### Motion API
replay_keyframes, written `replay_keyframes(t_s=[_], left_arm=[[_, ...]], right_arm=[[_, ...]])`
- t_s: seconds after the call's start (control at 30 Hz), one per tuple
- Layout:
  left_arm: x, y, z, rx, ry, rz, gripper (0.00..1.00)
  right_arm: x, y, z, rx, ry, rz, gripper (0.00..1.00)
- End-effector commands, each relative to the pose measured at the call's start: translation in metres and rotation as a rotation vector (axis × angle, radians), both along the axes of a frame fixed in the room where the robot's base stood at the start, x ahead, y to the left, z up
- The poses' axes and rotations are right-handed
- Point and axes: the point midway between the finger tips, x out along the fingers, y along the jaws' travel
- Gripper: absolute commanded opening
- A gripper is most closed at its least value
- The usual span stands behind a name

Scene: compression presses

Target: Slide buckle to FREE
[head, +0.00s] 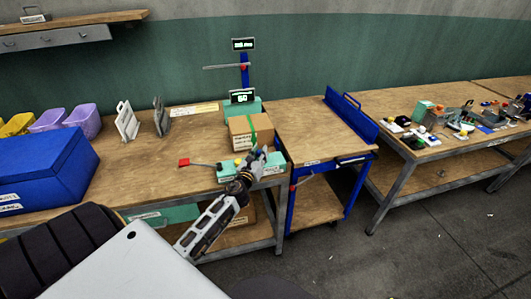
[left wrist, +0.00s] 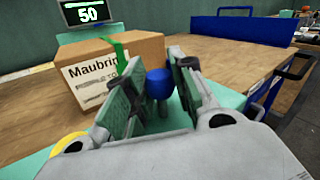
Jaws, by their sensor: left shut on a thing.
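A cardboard box (head: 245,136) with a green strap (head: 252,128) over it stands at the front of the bench. The box (left wrist: 130,58) also shows in the left wrist view, its label reading "Maubrin...". A low teal fixture (head: 273,160) is in front of the box. My left gripper (head: 260,158) is over this fixture. In the left wrist view its fingers (left wrist: 160,95) are shut on a blue knob (left wrist: 158,78). The fingers hide the knob's lower part, and any FREE marking cannot be read. My right gripper is not in view.
A display (left wrist: 85,12) behind the box reads 50. A red-tipped lever (head: 184,162) sticks out left of the fixture. A blue-framed cart (head: 305,122) stands close on the right. The blue bin (head: 45,168) is at left.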

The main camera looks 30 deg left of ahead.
Motion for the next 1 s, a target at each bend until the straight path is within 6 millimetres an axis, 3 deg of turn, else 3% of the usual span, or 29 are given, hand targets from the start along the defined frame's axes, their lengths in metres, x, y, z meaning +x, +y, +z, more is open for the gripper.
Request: replay_keyframes(t_s=[0.17,0.33,0.37,0.53,1.0], left_arm=[[-0.003,0.003,0.000,0.000,0.000,0.002,0.00],[-0.003,0.003,-0.001,0.000,0.001,0.003,0.00],[-0.003,0.003,-0.001,0.000,0.001,0.003,0.26],[-0.003,0.003,-0.001,0.000,0.001,0.003,0.48],[-0.004,0.001,0.000,0.000,0.000,0.001,0.49]], right_arm=[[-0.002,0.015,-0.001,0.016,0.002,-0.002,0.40],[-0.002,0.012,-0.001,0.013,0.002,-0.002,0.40],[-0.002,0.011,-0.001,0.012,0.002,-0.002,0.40],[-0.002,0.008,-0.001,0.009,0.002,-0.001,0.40],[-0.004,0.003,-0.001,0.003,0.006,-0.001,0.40]])
